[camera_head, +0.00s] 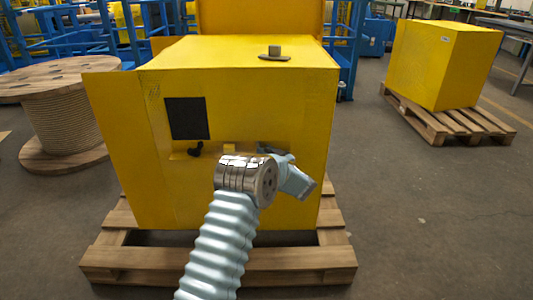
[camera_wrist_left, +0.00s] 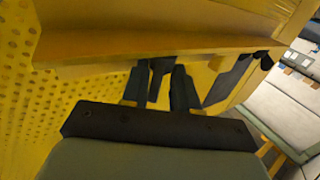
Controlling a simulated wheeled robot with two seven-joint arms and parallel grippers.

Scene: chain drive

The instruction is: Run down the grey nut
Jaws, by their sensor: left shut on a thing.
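The yellow housing (camera_head: 240,110) stands in front of me, with a dark square panel (camera_head: 187,118) on its front. My left gripper is at the lower front of the housing; in the head view my own wrist mostly hides it. In the left wrist view its two dark fingers (camera_wrist_left: 168,90) are close together beneath a yellow ledge (camera_wrist_left: 170,50). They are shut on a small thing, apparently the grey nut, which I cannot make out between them. My right gripper is not in view.
A dark knob (camera_head: 196,149) sticks out left of my wrist. A grey part (camera_head: 274,53) lies on top of the housing. The housing stands on a wooden pallet (camera_head: 220,262). A cable reel (camera_head: 65,110) stands at left, another yellow box (camera_head: 440,65) at right. The floor between is clear.

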